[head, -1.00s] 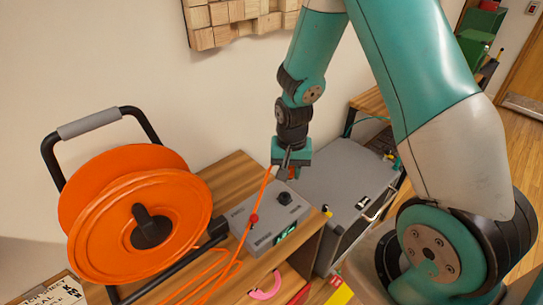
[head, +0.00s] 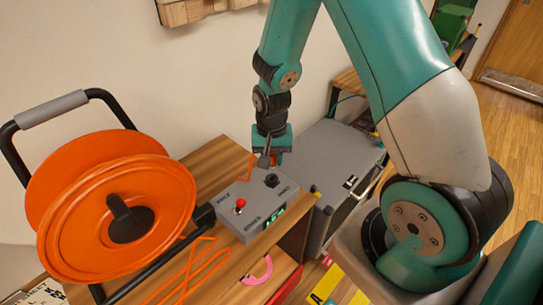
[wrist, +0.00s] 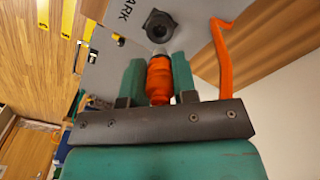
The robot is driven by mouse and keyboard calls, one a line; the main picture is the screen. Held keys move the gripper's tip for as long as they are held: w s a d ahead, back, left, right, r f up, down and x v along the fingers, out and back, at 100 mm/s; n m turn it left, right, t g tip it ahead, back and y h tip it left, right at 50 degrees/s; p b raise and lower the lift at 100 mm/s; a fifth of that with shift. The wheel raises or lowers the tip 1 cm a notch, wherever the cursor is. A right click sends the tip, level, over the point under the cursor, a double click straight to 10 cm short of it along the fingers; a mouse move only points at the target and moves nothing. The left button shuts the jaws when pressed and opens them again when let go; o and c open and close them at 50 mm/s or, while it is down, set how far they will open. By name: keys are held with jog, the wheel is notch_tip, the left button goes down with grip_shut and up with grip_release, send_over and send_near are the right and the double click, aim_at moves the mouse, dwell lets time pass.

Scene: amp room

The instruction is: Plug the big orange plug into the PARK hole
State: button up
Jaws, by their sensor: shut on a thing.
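My gripper (wrist: 158,75) is shut on the big orange plug (wrist: 160,82), with one teal finger on each side of it. In the head view my gripper (head: 268,160) is over the back of the grey box (head: 237,222). The plug's pale tip points at the black round PARK hole (wrist: 158,25), partly lettered "ARK" beside it. The hole also shows in the head view (head: 272,180). The tip is close to the hole's rim; I cannot tell whether they touch. An orange cable (wrist: 222,55) hangs to the right of the plug.
A large orange cable reel (head: 100,200) stands at left. Orange cable loops (head: 190,265) and a pink horseshoe shape (head: 258,270) lie in front. A grey case (head: 340,160) stands at right.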

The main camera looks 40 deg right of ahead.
jog(key=shift+f+b, duration=1.95)
jog(key=shift+f, duration=0.65)
grip_shut()
jog(key=o, duration=1)
grip_release()
notch_tip(320, 180, up, 18)
jog(key=shift+f, duration=0.25)
jog(key=s+a+r+n+y, duration=0.2)
jog(key=s+a+r+n, duration=0.1)
jog(key=s+a+n, duration=0.4)
jog(key=s+a+r+n+y, duration=0.2)
jog(key=s+a+r+n, duration=0.2)
jog(key=s+a+n, duration=0.3)
jog(key=s+a, duration=0.2)
jog(key=s, duration=0.2)
jog(key=shift+s+a+r, duration=0.15)
jog(key=shift+s+a, duration=0.1)
jog(key=shift+s, duration=0.15)
